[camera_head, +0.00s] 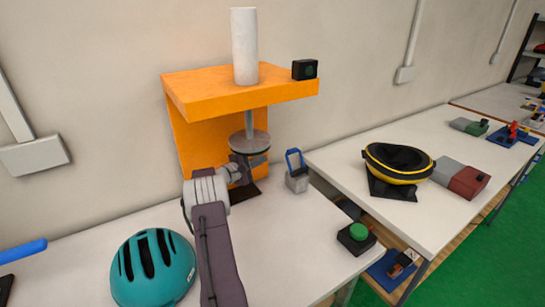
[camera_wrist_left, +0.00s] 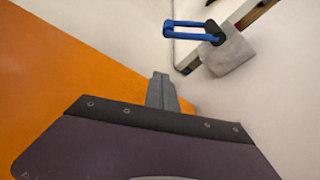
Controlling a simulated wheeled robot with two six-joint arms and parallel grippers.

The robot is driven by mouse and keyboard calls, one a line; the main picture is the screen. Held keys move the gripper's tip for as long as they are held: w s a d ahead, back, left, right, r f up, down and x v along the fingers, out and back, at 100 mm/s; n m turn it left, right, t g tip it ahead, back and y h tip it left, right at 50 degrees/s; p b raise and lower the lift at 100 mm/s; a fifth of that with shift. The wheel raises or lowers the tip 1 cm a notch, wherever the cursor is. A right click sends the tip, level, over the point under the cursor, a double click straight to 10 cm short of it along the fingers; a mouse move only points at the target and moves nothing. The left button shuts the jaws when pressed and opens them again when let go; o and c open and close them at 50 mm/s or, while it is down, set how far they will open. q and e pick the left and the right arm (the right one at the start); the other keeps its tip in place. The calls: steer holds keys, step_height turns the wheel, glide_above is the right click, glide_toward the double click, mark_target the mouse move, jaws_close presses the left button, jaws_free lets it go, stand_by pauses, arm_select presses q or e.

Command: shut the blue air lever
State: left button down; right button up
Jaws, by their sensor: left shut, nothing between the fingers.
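The blue air lever (camera_head: 287,161) is a blue loop on a small grey block (camera_head: 297,182) on the white table, right of the orange tower. The loop stands up from the block and leans a little left in the head view. In the left wrist view the lever (camera_wrist_left: 194,37) and its grey block (camera_wrist_left: 230,56) show at the upper right. My left gripper (camera_head: 260,160) is in front of the tower, under its round plate, left of the lever and apart from it. Its fingers (camera_wrist_left: 160,80) are shut and empty. My right gripper is not in view.
The orange tower (camera_head: 200,87) carries a white cylinder (camera_head: 244,45) and a small black box (camera_head: 305,69). A teal helmet (camera_head: 150,270) lies at the front left. A green button box (camera_head: 357,237) sits at the table's right edge. Table between lever and button is clear.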

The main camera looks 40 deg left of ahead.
arm_select(q)
steer(key=w, duration=0.9)
steer(key=shift+s+d+r+p, duration=0.15)
steer(key=shift+s+d, duration=0.1)
steer(key=shift+d, duration=0.3)
steer(key=shift+s+d+r+p, duration=0.15)
steer(key=shift+s+d, duration=0.1)
steer(key=shift+d, duration=0.35)
steer(key=shift+s+d+r+p, duration=0.15)
steer(key=shift+s+d, duration=0.1)
steer(key=shift+d, duration=0.3)
steer(key=shift+f, duration=0.15)
